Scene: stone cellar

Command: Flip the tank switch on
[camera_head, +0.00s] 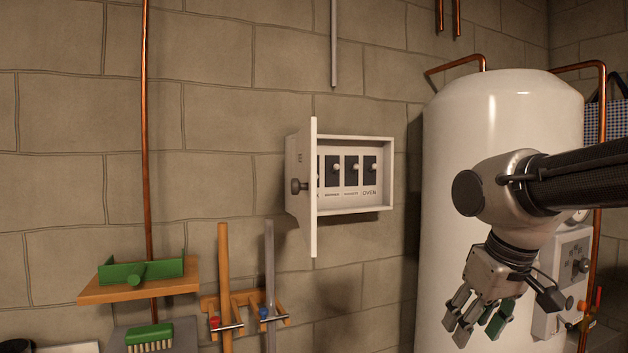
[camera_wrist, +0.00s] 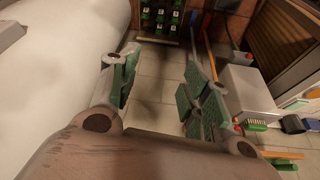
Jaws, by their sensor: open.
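A white switch box (camera_head: 391,172) is fixed to the stone wall, its door (camera_head: 314,190) swung open towards me with a dark round knob (camera_head: 298,186). Inside, several switches (camera_head: 353,170) with pale knobs on dark plates stand in a row. The rightmost label reads OVEN; the others are too small to read, and the door hides the left part. I cannot tell which switch is the tank's. My gripper (camera_head: 476,325) is open and empty, pointing down, right of and below the box, in front of the white tank (camera_head: 470,120). Its spread fingers show in the wrist view (camera_wrist: 162,65).
A grey control panel (camera_head: 566,262) with a dial is on the tank's right side, partly behind my arm. Copper pipes (camera_head: 147,120) run along the wall. A wooden shelf (camera_head: 140,289), a green-topped brush (camera_head: 150,338) and upright handles (camera_head: 225,280) are at lower left.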

